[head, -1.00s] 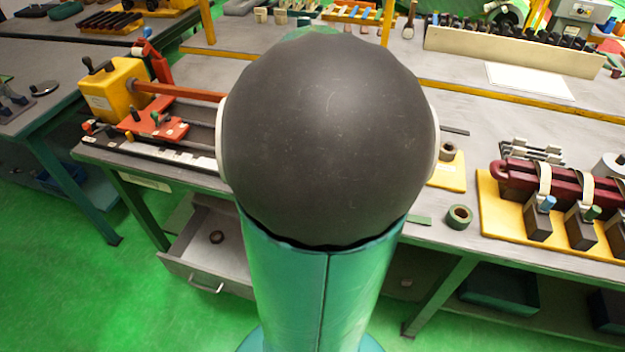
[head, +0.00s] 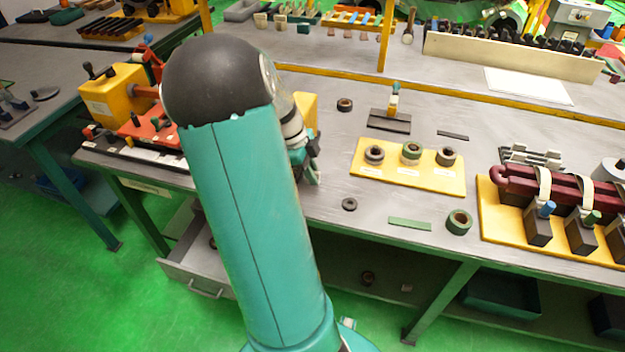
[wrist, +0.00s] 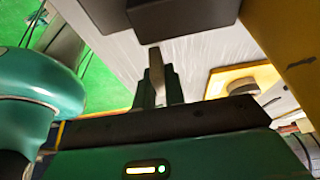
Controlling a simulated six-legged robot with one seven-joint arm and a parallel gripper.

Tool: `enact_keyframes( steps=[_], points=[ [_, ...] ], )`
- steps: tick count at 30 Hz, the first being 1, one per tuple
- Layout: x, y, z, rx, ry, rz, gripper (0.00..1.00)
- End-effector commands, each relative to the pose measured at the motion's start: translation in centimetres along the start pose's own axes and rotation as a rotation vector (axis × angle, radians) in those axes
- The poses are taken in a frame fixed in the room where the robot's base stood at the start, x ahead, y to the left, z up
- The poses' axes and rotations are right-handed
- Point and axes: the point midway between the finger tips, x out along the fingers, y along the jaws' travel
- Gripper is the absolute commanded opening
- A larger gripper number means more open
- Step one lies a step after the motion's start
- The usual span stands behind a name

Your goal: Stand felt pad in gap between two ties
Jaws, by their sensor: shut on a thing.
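My gripper (head: 311,168) is low over the left-middle of the bench in the head view, partly hidden by my own arm. In the wrist view my gripper (wrist: 160,92) is shut on a thin greyish slab, seemingly the felt pad (wrist: 156,62), which sticks out past the fingertips. The dark red coil (head: 520,174) lies on a yellow board (head: 490,222) at the right. Two pale ties, a left tie (head: 543,184) and a right tie (head: 586,190), wrap it with a gap between them. My gripper is well left of the coil.
A yellow board with several rings (head: 365,172) lies between my gripper and the coil. A loose ring (head: 349,204), a green strip (head: 409,223) and a green roll (head: 459,221) lie near the front edge. An open drawer (head: 190,270) hangs below.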

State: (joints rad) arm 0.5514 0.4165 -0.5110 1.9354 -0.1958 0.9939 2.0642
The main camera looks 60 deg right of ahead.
Motion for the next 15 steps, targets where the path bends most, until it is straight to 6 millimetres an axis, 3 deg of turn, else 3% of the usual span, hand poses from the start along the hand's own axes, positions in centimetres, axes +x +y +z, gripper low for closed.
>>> enact_keyframes(
  steps=[5, 15],
  points=[
    [2.4, 0.1, 0.8, 0.002, 0.002, 0.003, 0.0],
    [2.7, 0.1, 1.0, 0.0, 0.001, 0.002, 0.0]
  ],
)
